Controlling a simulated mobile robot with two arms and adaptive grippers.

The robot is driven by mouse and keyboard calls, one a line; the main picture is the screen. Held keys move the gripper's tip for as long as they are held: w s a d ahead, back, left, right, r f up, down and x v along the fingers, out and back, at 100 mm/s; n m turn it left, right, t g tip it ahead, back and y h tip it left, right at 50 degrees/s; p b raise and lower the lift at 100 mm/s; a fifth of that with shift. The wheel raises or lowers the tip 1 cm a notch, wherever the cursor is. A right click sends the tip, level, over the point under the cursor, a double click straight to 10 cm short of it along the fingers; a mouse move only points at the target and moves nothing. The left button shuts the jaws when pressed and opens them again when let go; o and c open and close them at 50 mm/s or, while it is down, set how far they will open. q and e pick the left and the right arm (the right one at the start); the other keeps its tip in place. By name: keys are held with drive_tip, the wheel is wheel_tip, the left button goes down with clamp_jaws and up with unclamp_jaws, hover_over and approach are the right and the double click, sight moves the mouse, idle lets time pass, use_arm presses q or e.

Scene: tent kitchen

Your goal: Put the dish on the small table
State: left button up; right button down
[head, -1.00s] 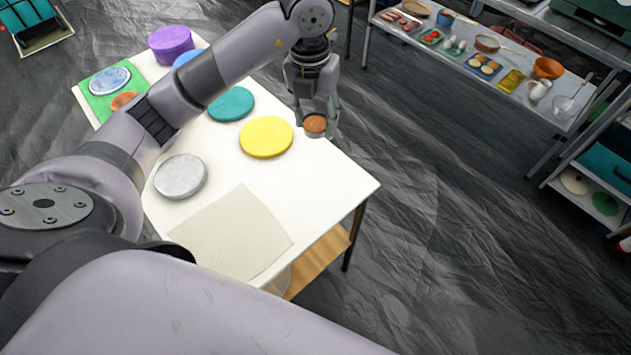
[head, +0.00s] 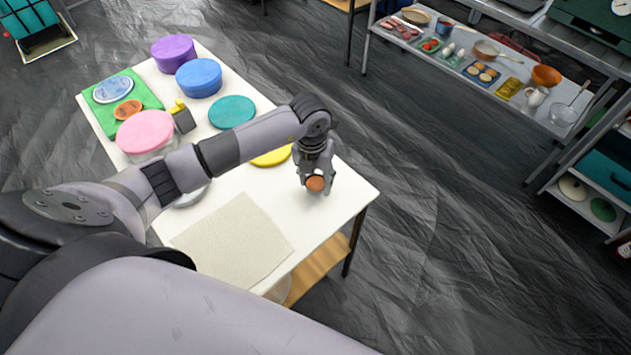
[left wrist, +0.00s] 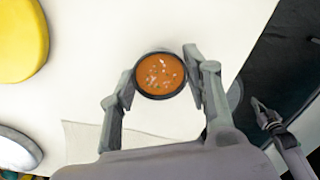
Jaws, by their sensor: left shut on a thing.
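The dish (head: 315,184) is a small dark bowl of orange-brown soup. In the left wrist view the dish (left wrist: 160,75) sits level between the two fingers. My left gripper (head: 317,181) is shut on it, over the right part of the small white table (head: 335,205). The left gripper (left wrist: 163,80) also shows in the left wrist view, a finger on each side of the bowl. I cannot tell whether the bowl's base touches the table top. My right gripper is not clearly seen in the head view.
A beige cloth (head: 235,245) lies at the table's front. A metal shelf (head: 470,50) with food stands at the back right.

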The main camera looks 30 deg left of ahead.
sight(313, 182)
use_arm(q)
drive_tip(key=shift+f, duration=0.95)
drive_tip(key=o, duration=0.9)
drive_tip(key=shift+f, duration=0.1)
drive_tip(key=shift+c, duration=0.2)
drive_tip(key=shift+r, duration=0.3)
wheel_tip(313, 182, up, 12)
drive_tip(key=b, duration=0.1)
drive_tip(key=shift+s+a+b, duration=0.15)
drive_tip(key=shift+a+b, duration=0.15)
drive_tip(key=shift+b, duration=0.05)
